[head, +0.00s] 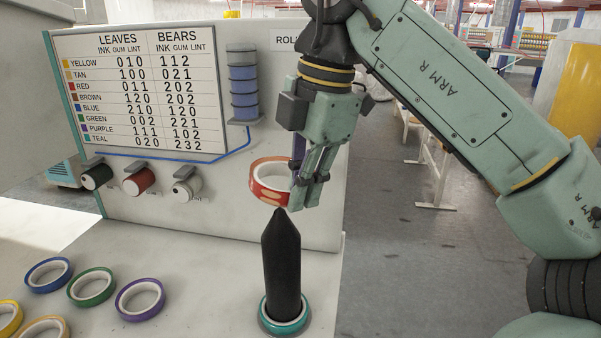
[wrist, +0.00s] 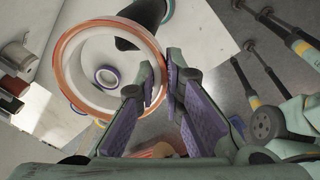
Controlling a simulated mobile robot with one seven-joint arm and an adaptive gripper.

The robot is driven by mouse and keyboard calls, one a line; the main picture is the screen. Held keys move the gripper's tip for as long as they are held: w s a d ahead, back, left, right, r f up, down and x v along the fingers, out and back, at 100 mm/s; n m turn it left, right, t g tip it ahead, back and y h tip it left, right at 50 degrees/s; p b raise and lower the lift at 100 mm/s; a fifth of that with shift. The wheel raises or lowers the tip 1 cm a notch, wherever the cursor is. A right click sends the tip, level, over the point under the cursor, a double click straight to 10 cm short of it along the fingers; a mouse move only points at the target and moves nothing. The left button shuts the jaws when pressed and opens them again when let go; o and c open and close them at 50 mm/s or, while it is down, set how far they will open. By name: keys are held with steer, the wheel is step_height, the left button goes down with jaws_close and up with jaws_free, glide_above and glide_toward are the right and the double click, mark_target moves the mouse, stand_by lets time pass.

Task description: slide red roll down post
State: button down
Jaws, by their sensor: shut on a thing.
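The red roll (head: 266,193) is held upright-edged, its ring roughly level, just above the pointed tip of the black post (head: 282,265). My gripper (head: 304,190) is shut on the right side of its rim. In the wrist view the red roll (wrist: 62,62) fills the upper left, with its right wall between the fingers (wrist: 158,82). The post (wrist: 148,14) shows beyond its upper right rim there. In the head view the roll appears slightly left of and behind the tip, and the post does not visibly pass through it. A teal roll (head: 287,327) sits around the post's base.
Blue (head: 32,283), green (head: 76,298) and purple (head: 128,312) rolls lie on the white table at left, with yellow and tan ones nearer. A panel with a chart (head: 140,95) and knobs (head: 140,181) stands behind.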

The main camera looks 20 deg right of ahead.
step_height(320, 180, down, 4)
steer(key=shift+r+b, duration=0.1)
steer(key=shift+b, duration=0.25)
steer(key=shift+f+b, duration=0.65)
steer(key=shift+f, duration=0.25)
steer(key=c, duration=1.6)
jaws_free()
